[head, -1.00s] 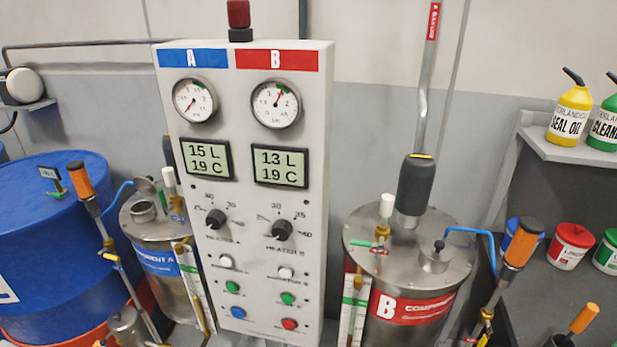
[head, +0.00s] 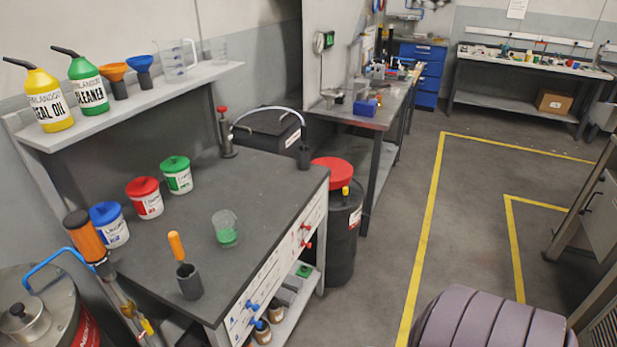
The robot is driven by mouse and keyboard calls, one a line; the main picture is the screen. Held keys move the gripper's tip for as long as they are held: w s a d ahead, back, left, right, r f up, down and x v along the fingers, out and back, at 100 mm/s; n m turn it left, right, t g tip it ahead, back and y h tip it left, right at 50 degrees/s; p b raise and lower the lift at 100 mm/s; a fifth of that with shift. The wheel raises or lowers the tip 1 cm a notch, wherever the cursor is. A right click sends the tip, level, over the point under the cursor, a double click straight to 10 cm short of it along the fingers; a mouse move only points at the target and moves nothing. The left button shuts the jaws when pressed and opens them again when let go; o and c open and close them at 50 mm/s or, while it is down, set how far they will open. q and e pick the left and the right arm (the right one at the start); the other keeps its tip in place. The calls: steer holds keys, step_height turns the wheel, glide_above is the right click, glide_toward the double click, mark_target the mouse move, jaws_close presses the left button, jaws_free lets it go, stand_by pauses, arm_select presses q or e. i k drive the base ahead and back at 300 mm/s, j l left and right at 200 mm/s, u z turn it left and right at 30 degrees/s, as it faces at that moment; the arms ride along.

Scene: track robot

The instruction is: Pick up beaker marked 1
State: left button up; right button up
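A small clear beaker (head: 226,228) with green at its bottom stands upright on the dark workbench (head: 262,190). A larger clear jug (head: 176,61) and a smaller clear beaker (head: 218,50) stand on the grey wall shelf (head: 150,105) above the bench. I cannot read a number 1 on any of them. Neither of my grippers is in view.
Red (head: 145,198), green (head: 177,175) and blue (head: 109,224) lidded cans and an orange-handled tool in a dark cup (head: 189,282) stand on the bench. A red-lidded black drum (head: 343,220) stands beyond its right end. Yellow-lined floor (head: 470,200) lies open at right.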

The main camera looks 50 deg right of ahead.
mark_target(225, 226)
steer(key=l+z, duration=0.1)
steer(key=z, duration=0.85)
steer(key=i+l+u, duration=0.1)
steer(key=i+l, duration=0.05)
steer(key=l, duration=0.05)
